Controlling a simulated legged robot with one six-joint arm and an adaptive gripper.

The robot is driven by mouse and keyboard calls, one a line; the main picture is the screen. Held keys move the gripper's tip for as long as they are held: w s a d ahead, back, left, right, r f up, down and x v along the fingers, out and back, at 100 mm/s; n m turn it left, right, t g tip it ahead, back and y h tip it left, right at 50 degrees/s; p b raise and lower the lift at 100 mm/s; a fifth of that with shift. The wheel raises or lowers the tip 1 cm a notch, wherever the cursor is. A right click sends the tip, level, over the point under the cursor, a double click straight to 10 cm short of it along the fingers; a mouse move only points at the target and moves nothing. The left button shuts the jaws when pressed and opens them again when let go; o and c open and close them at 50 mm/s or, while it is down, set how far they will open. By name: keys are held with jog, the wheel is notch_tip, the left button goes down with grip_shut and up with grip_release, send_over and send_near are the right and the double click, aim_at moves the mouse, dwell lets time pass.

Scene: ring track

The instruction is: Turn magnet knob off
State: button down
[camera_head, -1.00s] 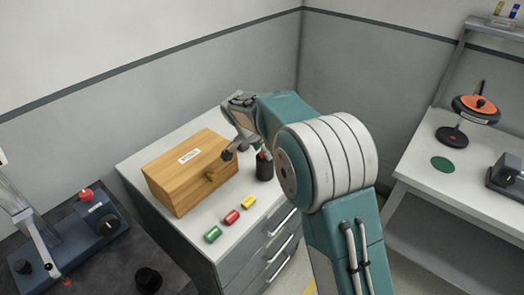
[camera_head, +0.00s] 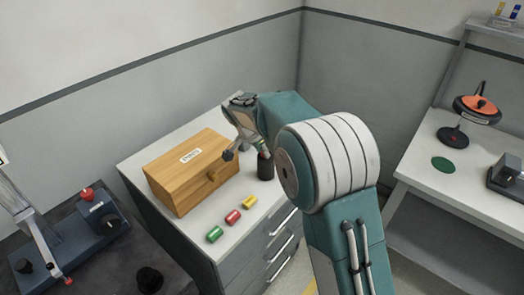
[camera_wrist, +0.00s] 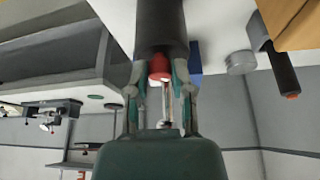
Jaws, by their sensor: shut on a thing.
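My gripper (camera_wrist: 160,78) is shut on a small red thing (camera_wrist: 159,66), with a thin pale shaft (camera_wrist: 166,103) between the fingers. In the wrist view it is right at a black cylindrical cup (camera_wrist: 161,30). The cup (camera_head: 265,168) stands on the cabinet top in the head view, under my gripper (camera_head: 260,149). A blue-grey device (camera_head: 75,238) at the left has a red knob (camera_head: 87,193) and a black knob (camera_head: 110,222). Another dark device with a knob (camera_head: 507,178) sits at the right edge. I cannot tell which is the magnet knob.
A wooden box (camera_head: 182,178) with a front handle sits on the cabinet. Green (camera_head: 214,234), red (camera_head: 233,217) and yellow (camera_head: 249,202) pieces lie before it. A white table (camera_head: 455,185) at right holds a green disc (camera_head: 442,164) and an orange-topped item (camera_head: 477,105).

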jog(key=shift+f, duration=0.1)
jog(key=n, duration=0.2)
jog(key=n+y, duration=0.1)
jog(key=n+t+y, duration=0.1)
jog(key=n, duration=0.1)
jog(key=shift+s+d+n, duration=0.15)
jog(key=shift+d+n, duration=0.1)
jog(key=shift+n, duration=0.05)
jog(key=n+y, duration=0.2)
jog(key=n, duration=0.3)
jog(key=shift+d+n, duration=0.1)
jog(key=shift+n, duration=0.2)
jog(key=shift+c, duration=2.4)
grip_release()
jog(key=v, duration=1.1)
jog(key=shift+s+r, duration=0.2)
jog(key=shift+r, duration=0.15)
